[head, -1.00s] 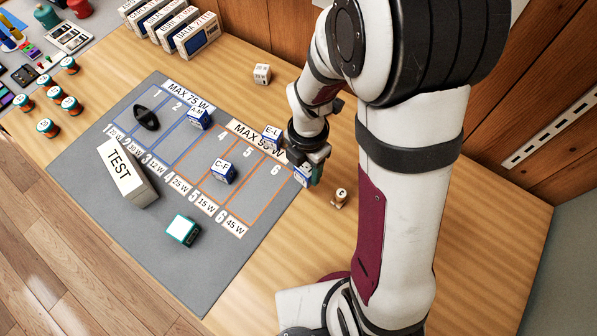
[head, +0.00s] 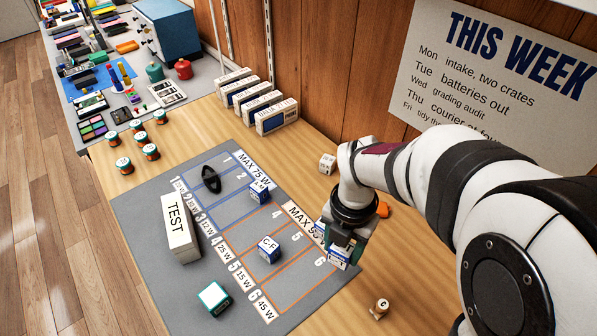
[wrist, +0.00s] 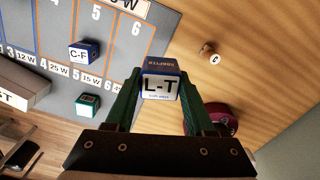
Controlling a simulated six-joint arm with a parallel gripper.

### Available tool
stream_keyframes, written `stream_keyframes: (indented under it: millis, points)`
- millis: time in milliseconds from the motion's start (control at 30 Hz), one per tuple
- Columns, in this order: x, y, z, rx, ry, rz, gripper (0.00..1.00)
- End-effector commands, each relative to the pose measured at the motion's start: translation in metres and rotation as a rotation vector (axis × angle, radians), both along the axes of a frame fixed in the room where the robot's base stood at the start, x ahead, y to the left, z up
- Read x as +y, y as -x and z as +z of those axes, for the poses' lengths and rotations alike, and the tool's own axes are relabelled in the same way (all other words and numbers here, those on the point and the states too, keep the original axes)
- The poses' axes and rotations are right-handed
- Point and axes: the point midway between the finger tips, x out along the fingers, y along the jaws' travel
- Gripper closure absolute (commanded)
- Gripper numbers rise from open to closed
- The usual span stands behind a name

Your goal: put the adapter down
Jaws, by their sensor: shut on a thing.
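My gripper (wrist: 160,92) is shut on a white and blue adapter marked L-T (wrist: 161,88), its green fingers on either side. In the head view my gripper (head: 343,240) holds this adapter (head: 339,258) by the back right edge of the grey mat (head: 150,212), near slot 6. I cannot tell its height. One more adapter (head: 319,227) is partly hidden behind my gripper. A black oval object (head: 211,179) lies in slot 1.
A TEST block (head: 179,228) and a teal-edged cube (head: 213,298) are at the mat's front. A small C-marked piece (head: 380,308) stands on the wood to the right. A white cube (head: 327,163) and several boxes (head: 276,117) stand behind the mat. Slot 6 looks mostly clear.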

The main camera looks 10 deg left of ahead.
Motion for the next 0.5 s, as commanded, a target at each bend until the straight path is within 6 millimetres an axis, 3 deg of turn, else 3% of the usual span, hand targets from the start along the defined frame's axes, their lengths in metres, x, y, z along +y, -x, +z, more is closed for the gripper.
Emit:
stream_keyframes:
  millis: [33, 100, 200, 367, 500]
  points:
    - [0.028, -0.001, 0.004, -0.002, 0.0, 0.093, 0.99]
    - [0.065, 0.001, 0.011, -0.002, -0.001, 0.214, 0.99]
    - [0.109, 0.01, 0.018, -0.002, -0.001, 0.356, 0.99]
    - [0.145, 0.023, 0.024, 0.0, -0.001, 0.47, 0.99]
    - [0.172, 0.035, 0.01, 0.002, 0.001, 0.494, 0.99]
